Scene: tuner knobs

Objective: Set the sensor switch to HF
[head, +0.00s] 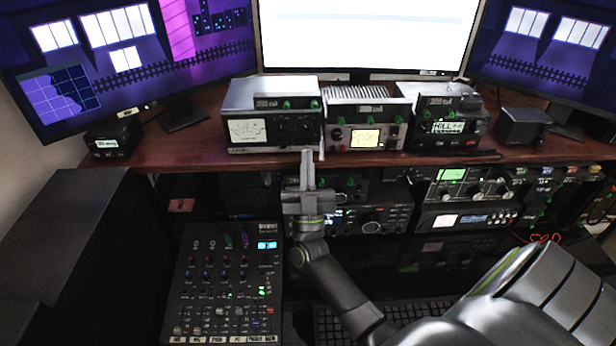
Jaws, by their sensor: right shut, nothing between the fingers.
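A grey tuner box (272,118) with a lit white meter, dark knobs and green-marked controls stands on the shelf, left of centre. A second box (364,122) with a finned top and a lit yellow meter stands beside it. I cannot tell which small control is the sensor switch; its lettering is too small to read. My right gripper (308,156) is shut and empty, pointing up, with its tips in front of the lower right edge of the grey box in the picture. I cannot tell whether it touches anything. My left gripper is not in view.
A third box (445,122) with a green display stands to the right. Radios (365,219) fill the space under the wooden shelf (190,142). A mixer (225,280) lies below left, and a keyboard (335,322) is partly behind my right arm. Monitors (365,35) stand behind.

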